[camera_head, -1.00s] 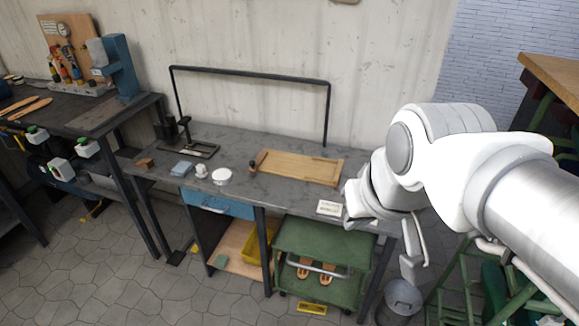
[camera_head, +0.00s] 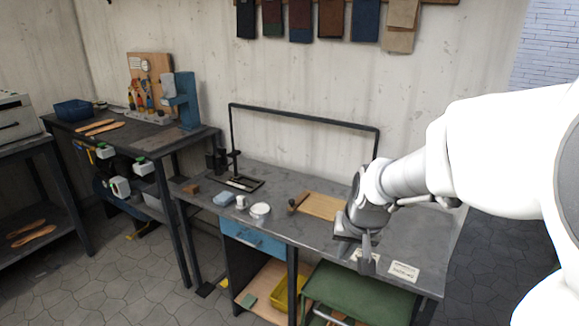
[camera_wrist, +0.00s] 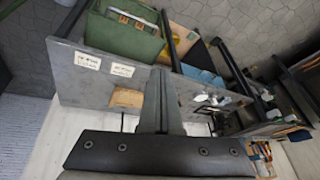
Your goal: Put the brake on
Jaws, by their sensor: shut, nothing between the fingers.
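A green cart (camera_head: 362,292) stands under the workbench, and its lower part is cut off by the bottom edge of the head view. The cart also shows at the top left of the wrist view (camera_wrist: 122,36), with pale tan items on it. I cannot make out a brake on it in the current frames. My gripper (camera_head: 367,258) is above the front part of the workbench, higher than the cart and apart from it. In the wrist view my gripper's fingers (camera_wrist: 161,80) are together with nothing between them.
The workbench (camera_head: 420,235) holds a wooden board (camera_head: 321,206), two white labels (camera_head: 403,271), a white bowl (camera_head: 260,211) and a black frame (camera_head: 300,115). A blue drawer (camera_head: 252,238) and a yellow bin (camera_head: 287,293) are left of the cart. Open floor (camera_head: 130,285) lies at the front left.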

